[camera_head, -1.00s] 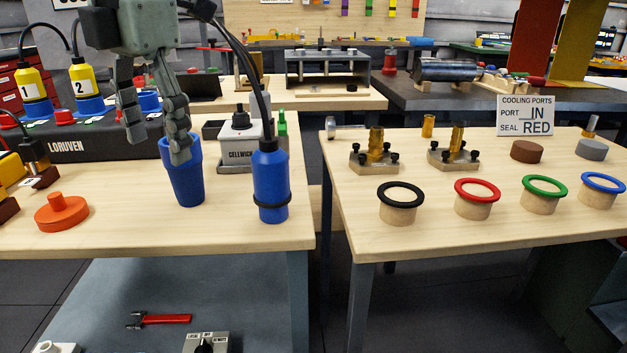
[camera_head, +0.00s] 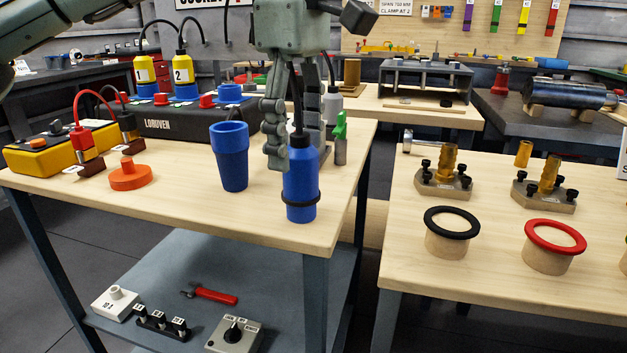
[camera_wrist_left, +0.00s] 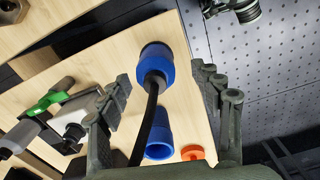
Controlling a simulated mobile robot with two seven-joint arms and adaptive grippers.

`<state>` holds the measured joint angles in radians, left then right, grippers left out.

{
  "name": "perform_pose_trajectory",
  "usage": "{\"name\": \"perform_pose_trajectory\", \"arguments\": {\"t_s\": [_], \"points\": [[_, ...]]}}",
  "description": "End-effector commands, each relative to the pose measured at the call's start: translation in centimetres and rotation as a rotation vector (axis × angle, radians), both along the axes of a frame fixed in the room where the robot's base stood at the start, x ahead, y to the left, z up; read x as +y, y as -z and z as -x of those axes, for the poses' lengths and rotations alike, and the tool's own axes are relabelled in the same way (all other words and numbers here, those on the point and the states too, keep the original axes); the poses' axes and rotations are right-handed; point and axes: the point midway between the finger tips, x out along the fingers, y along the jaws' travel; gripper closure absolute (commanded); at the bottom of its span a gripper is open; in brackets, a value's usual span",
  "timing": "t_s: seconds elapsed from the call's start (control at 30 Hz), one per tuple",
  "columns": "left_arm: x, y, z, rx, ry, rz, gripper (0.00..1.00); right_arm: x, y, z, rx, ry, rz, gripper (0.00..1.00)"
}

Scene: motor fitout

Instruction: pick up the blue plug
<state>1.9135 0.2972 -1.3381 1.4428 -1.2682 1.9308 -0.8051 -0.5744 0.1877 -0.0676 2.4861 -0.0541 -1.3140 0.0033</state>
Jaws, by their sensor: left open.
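The blue plug (camera_head: 301,188) stands upright near the right front corner of the left table, with a black ring low on its body and a black cable from its top. In the left wrist view the plug (camera_wrist_left: 157,65) shows between the fingers. My left gripper (camera_head: 296,150) is open, pointing down, its fingers around the plug's top; contact cannot be told. It also shows in the left wrist view (camera_wrist_left: 163,82). My right gripper is not in view.
A blue cup (camera_head: 231,160) stands just left of the plug. An orange knob (camera_head: 130,175) lies farther left. A green-handled part (camera_head: 340,135) stands behind the plug. A gap separates this table from the right table, with a black-ringed port (camera_head: 450,235).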

Motion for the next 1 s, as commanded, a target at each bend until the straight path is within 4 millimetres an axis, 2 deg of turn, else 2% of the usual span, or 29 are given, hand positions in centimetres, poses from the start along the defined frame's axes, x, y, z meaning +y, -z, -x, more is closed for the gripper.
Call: {"name": "perform_pose_trajectory", "arguments": {"t_s": [0.1, 0.27, 0.5, 0.77, 1.0], "points": [[0.0, 1.5, 0.0, 0.001, -0.001, 0.0, 0.35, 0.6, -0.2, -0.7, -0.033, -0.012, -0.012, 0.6], [-0.1, 2.8, -0.1, 0.0, -0.002, 0.0, 0.35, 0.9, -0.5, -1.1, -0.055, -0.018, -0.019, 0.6], [-0.4, 6.3, -0.3, 0.0, -0.004, 0.001, 0.35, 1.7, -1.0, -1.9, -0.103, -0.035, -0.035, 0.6], [-0.5, 6.9, -0.3, -0.001, -0.005, 0.002, 0.35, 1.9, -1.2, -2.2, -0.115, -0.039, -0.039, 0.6], [-0.5, 6.9, -0.3, -0.001, -0.004, 0.002, 0.62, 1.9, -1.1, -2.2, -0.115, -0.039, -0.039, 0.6]]}}
